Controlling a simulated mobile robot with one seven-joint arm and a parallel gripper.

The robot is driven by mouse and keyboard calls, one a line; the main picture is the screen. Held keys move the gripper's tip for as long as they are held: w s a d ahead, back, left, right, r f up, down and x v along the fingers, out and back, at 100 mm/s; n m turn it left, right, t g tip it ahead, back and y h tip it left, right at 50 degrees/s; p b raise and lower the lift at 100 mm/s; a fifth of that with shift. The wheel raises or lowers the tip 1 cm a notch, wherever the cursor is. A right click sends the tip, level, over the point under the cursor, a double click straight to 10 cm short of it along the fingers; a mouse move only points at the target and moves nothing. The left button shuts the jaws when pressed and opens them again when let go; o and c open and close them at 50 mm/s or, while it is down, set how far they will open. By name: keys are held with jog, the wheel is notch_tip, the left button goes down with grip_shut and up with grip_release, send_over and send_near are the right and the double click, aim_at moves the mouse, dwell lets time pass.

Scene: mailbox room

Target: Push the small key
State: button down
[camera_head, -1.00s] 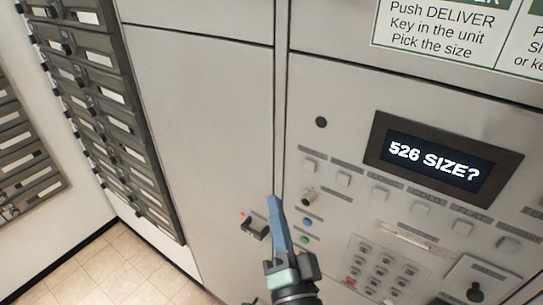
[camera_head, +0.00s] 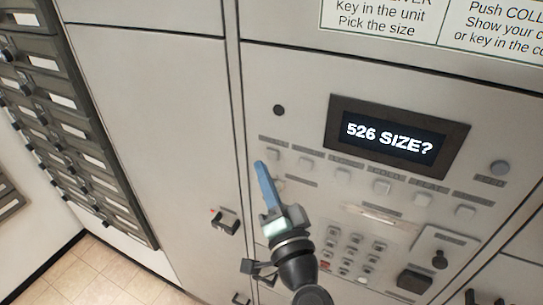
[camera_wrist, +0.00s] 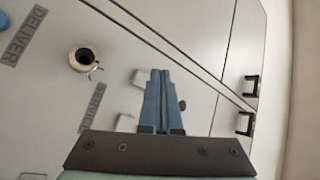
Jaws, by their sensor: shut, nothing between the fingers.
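A row of square grey keys (camera_head: 342,175) runs under the display (camera_head: 390,141), which reads "526 SIZE?". Their labels are too small to read in the head view, so I cannot tell which is the small key. My gripper (camera_head: 260,166) is shut and empty, its blue fingers pointing up the panel. The tips appear just left of the leftmost key (camera_head: 273,153); contact cannot be told. In the wrist view, the shut fingers (camera_wrist: 160,73) are beside one square key (camera_wrist: 138,77), with another key (camera_wrist: 127,122) to their left.
A round metal fitting (camera_wrist: 84,58) stands out near a DELIVER label (camera_wrist: 37,35). A keypad (camera_head: 350,255) and a black knob (camera_head: 440,260) are lower on the panel. A small latch (camera_head: 224,220) sits on the cabinet door. Mail compartments (camera_head: 75,120) line the left.

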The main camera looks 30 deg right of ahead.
aim_at(264, 147)
jog(key=shift+w+d, duration=0.45)
jog(key=shift+d, duration=0.15)
jog(key=shift+d, duration=0.1)
dwell(1.6)
jog(key=shift+w+d+b, duration=0.25)
jog(key=shift+b, duration=0.15)
jog(key=shift+w+d+b, duration=0.25)
jog(key=shift+d+b, duration=0.05)
dwell(0.6)
dwell(0.3)
jog(key=shift+s+a, duration=0.55)
jog(key=shift+a, duration=0.1)
jog(key=s+a, duration=0.1)
jog(key=a, duration=0.1)
jog(key=s+a+p, duration=0.1)
jog(key=s+a, duration=0.1)
dwell(0.4)
